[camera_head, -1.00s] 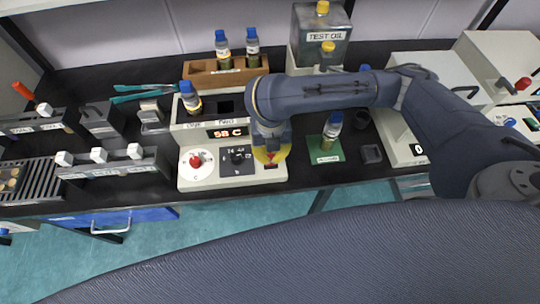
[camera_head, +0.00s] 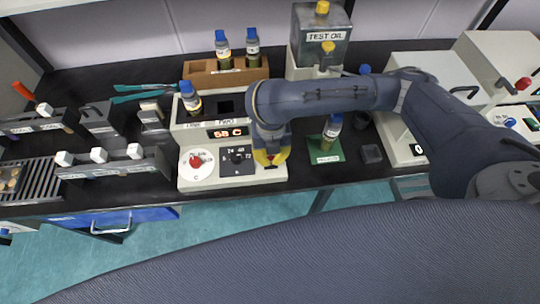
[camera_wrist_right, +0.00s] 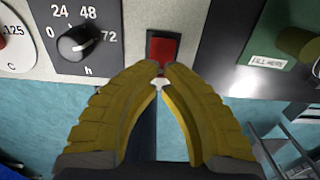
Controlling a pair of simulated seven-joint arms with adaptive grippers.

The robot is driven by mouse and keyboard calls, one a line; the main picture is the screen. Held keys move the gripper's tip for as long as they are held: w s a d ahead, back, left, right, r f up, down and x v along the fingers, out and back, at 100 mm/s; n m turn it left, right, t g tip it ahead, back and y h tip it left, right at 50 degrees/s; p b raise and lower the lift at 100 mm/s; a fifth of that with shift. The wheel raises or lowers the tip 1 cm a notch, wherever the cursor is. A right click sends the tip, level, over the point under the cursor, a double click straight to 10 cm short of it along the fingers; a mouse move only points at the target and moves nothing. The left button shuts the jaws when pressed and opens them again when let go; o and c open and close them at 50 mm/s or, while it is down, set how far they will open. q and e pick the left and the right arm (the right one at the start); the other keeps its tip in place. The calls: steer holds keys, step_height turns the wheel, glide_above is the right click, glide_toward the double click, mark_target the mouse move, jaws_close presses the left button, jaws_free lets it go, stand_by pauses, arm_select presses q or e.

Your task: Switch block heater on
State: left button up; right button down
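The block heater (camera_head: 187,140) is a pale two-level unit left of the middle of the head view, with a lit display (camera_head: 228,133). Its red rocker switch (camera_wrist_right: 161,50) sits in a dark frame, right of the black timer knob (camera_wrist_right: 82,42), in the right wrist view. My right gripper (camera_head: 270,162) has yellow fingers and is over the right end of the heater's front panel. In the wrist view its fingertips (camera_wrist_right: 160,72) come together at the switch's lower edge, holding nothing visible. I cannot tell whether they touch the switch. My left gripper is not in view.
A red-centred dial (camera_head: 196,161) is on the heater's left front. A capped bottle (camera_head: 191,98) stands in the heater. A green mat (camera_head: 326,150) with another bottle (camera_head: 332,127) lies just right. A wooden rack (camera_head: 200,76) and oil tank (camera_head: 321,38) stand behind.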

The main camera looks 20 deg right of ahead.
mark_target(271, 162)
steer(key=shift+f, duration=1)
stand_by(0.6)
steer(key=shift+w+r, duration=0.1)
steer(key=shift+r, duration=3.4)
